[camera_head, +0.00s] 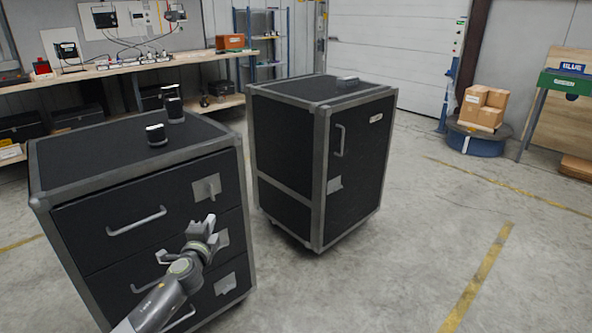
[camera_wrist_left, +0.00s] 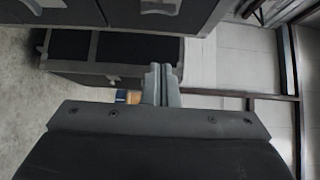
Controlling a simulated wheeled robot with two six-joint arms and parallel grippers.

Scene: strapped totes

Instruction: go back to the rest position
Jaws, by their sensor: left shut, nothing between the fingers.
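My left gripper (camera_head: 203,228) is shut and empty. In the head view it is in front of the black drawer cabinet (camera_head: 110,155), near its right side, over the drawer fronts. In the left wrist view its fingers (camera_wrist_left: 161,84) stand together at the middle, with nothing between them. The gripper looks apart from the cabinet's handles, though the exact gap is hard to judge. The drawers look closed. My right gripper is not in view.
A second black cabinet (camera_head: 347,170) stands to the right of the drawer cabinet. Small black devices (camera_head: 156,135) stand on the drawer cabinet's top. A workbench (camera_head: 150,64) runs along the back wall. Boxes (camera_head: 482,107) sit on a round blue base at right.

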